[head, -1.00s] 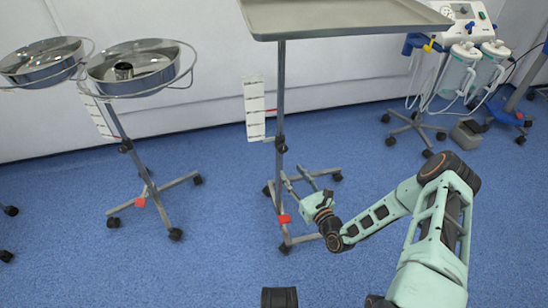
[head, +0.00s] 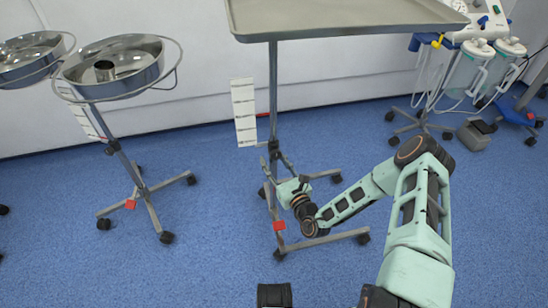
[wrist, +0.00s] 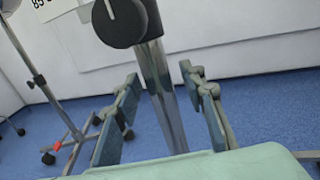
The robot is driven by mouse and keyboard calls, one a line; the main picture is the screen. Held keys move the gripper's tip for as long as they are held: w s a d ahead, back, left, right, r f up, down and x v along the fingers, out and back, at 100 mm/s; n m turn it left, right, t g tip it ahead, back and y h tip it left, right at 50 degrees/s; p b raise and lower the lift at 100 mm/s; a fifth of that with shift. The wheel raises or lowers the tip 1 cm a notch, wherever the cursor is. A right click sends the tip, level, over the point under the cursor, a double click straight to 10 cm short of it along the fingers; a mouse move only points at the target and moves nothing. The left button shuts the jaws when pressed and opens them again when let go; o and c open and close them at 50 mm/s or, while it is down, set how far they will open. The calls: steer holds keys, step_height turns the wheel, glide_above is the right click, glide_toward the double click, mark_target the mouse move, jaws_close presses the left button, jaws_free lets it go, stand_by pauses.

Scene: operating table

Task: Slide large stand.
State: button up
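The large stand has a wide grey tray (head: 340,20) on a thin metal pole (head: 273,95) and a wheeled base (head: 325,241) with a red pedal. My gripper (head: 273,163) is at the lower part of the pole, above the base. In the wrist view the pole (wrist: 164,95) stands between the two fingers of my gripper (wrist: 160,74). The fingers are open, with a visible gap on each side of the pole. A round black knob (wrist: 119,20) on the stand sits above the fingers.
Two bowl stands (head: 110,68) are at the left, the nearer on a wheeled base. A white card (head: 244,112) hangs by the pole. A suction unit (head: 470,60) on wheels stands at the right back. A white wall lies behind; blue floor is clear in front.

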steer(key=shift+c, duration=0.2)
jaws_close()
steer(key=shift+w, duration=0.1)
stand_by(0.4)
